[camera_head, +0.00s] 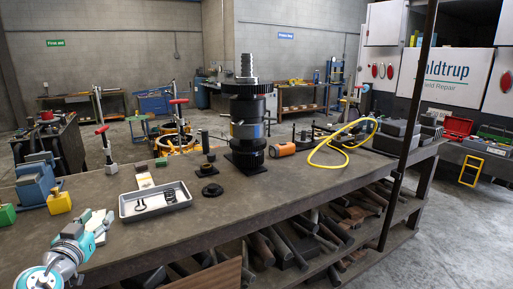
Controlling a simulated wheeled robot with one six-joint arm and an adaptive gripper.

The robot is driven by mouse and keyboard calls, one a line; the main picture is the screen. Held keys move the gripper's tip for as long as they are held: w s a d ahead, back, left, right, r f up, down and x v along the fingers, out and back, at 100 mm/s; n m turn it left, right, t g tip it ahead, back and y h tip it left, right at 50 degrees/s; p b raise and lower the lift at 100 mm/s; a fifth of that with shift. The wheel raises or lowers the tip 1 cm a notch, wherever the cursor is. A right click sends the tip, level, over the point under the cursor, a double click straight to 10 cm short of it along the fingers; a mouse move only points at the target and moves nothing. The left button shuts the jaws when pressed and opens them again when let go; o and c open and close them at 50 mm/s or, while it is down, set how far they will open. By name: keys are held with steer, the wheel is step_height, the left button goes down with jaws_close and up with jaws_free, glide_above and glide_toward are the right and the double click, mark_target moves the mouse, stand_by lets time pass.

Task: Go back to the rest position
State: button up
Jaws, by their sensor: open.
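My gripper (101,221) is at the lower left, at the end of my teal and white arm. It is open, with nothing visible between its fingers. It appears over the near left part of the workbench (225,225), in front of the grey tray. Its exact height above the bench is hard to tell. The dark transmission stack (247,130) stands upright on the bench, well to the right of my gripper.
The grey tray (131,215) holds small dark parts. A blue vise (36,184) and a yellow block (59,203) are left of it. Dark round parts (212,190), an orange cylinder (282,150) and a yellow hose (325,163) lie farther right. The bench's front middle is clear.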

steer(key=d+f+n+g+y, duration=0.1)
steer(key=d+f, duration=0.7)
steer(key=f, duration=0.3)
steer(key=d+f+n+g, duration=0.1)
steer(key=d+f+n, duration=0.1)
steer(key=d+f, duration=0.85)
steer(key=s+d+f+g, duration=0.1)
steer(key=s+d+f, duration=0.5)
steer(key=d+f, duration=0.25)
steer(key=s+d+f, duration=0.6)
steer(key=d+f, duration=0.2)
steer(key=d, duration=0.2)
steer(key=s+d+f, duration=0.1)
steer(key=s+d, duration=1.5)
steer(key=s, duration=0.4)
steer(key=s+d+r+m+h, duration=0.1)
steer(key=s+d+r, duration=0.2)
steer(key=s+r, duration=0.4)
steer(key=s+d+r+m+h, duration=0.1)
steer(key=s+d+r+h, duration=0.1)
steer(key=s+d+r, duration=0.2)
steer(key=s+r, duration=0.3)
steer(key=s, duration=0.5)
steer(key=shift+d+r+m, duration=0.2)
steer(key=shift+d+m, duration=0.05)
steer(key=shift+m, duration=0.15)
